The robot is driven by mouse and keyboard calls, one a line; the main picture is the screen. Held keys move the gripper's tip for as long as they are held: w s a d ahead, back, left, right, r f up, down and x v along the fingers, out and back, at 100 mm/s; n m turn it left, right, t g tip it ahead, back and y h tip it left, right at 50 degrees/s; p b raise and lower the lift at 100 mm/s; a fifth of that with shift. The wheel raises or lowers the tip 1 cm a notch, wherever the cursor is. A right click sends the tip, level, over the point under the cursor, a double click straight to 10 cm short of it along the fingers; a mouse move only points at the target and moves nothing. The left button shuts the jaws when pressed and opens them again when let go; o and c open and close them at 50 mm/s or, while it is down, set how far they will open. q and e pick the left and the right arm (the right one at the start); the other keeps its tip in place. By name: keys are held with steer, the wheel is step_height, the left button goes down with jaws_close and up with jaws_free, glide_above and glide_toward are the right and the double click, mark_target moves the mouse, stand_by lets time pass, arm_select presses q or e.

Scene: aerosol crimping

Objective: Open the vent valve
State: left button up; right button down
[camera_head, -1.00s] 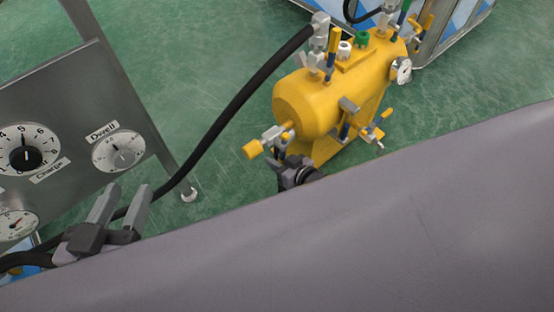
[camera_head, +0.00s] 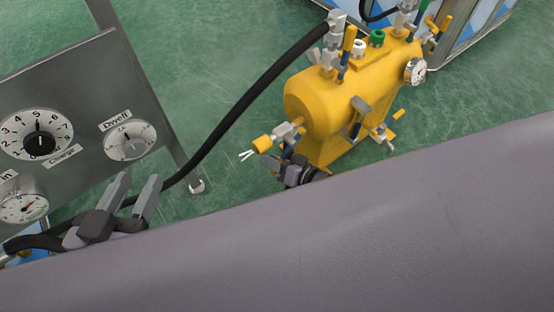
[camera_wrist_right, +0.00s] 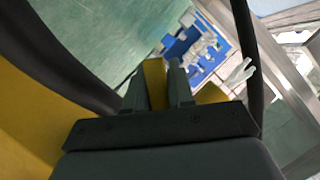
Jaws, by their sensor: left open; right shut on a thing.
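The yellow tank (camera_head: 315,105) stands on the floor at upper centre in the head view. A small grey valve (camera_head: 286,131) with a yellow outlet end (camera_head: 262,144) sits at its near left end. White streaks (camera_head: 246,155) show beside that outlet and in the right wrist view (camera_wrist_right: 240,74). My right gripper (camera_head: 279,162) is at this valve. In the right wrist view its fingers (camera_wrist_right: 157,80) are shut on a yellow handle (camera_wrist_right: 154,77). Part of the valve is hidden by the gripper. My left gripper (camera_head: 138,197) is open and empty, in front of the control panel.
The grey panel (camera_head: 75,75) with dials stands at left. A black hose (camera_head: 245,105) runs from the tank's top towards the lower left. My large grey body part covers the lower right. Other valves and a gauge (camera_head: 415,71) are on the tank. Green floor lies between.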

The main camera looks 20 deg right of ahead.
steer(key=shift+s+a+r+m, duration=0.1)
steer(key=shift+a+r+m, duration=0.05)
steer(key=shift+m, duration=0.15)
steer(key=c, duration=1.1)
jaws_free()
steer(key=shift+o, duration=0.2)
arm_select(q)
steer(key=shift+r, duration=0.1)
arm_select(e)
steer(key=shift+s, duration=0.1)
steer(key=shift+s+d+r+p, duration=0.2)
steer(key=shift+s+d+p, duration=0.05)
steer(key=shift+d+p, duration=0.1)
arm_select(q)
steer(key=shift+w+d+f+n+g+h+p, duration=0.25)
steer(key=shift+d+g+p, duration=0.25)
steer(key=shift+p, duration=0.25)
steer(key=shift+w+d+n+g+h+p, duration=0.1)
steer(key=shift+d+n+g+p, duration=0.3)
steer(key=shift+d+p, duration=0.25)
arm_select(e)
steer(key=v, duration=0.6)
arm_select(q)
steer(key=shift+a, duration=0.15)
